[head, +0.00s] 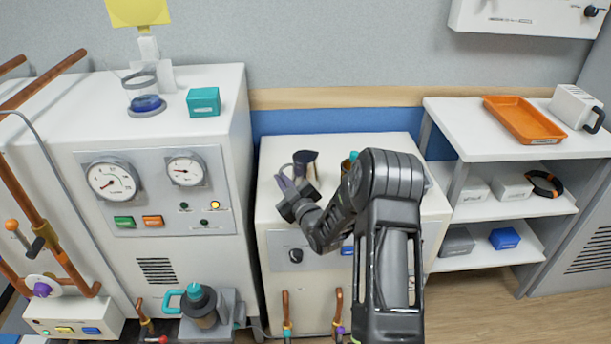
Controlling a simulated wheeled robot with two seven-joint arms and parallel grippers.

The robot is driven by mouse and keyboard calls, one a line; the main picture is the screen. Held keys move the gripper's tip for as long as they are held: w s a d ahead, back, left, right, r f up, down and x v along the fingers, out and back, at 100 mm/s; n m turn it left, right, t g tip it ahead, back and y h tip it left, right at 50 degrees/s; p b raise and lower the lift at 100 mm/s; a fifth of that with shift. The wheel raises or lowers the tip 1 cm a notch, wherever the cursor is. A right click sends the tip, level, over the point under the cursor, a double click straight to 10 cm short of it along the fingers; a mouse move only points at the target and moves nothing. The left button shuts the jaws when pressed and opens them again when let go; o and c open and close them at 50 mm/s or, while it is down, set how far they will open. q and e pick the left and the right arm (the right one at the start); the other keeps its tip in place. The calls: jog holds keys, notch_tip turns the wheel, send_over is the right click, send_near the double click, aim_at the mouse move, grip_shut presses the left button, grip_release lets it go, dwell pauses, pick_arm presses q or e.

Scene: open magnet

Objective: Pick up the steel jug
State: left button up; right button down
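A small steel jug (306,160) with a dark mouth stands on top of the middle white cabinet, left of its centre. A thin curved handle shows on its left side. My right gripper (291,182) is at the jug's near left side, and its fingers overlap the handle area and lower body in the picture. The jug's lower part is partly hidden behind the gripper. I cannot tell whether the fingers touch the jug or how far apart they are. My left gripper is not in view.
My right forearm covers the right part of the middle cabinet (400,143), partly hiding a brass and teal item (347,163). The taller left cabinet (225,90) rises beside it.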

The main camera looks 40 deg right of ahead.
jog(key=shift+r, duration=0.2)
dwell(0.5)
jog(key=shift+r, duration=4.9)
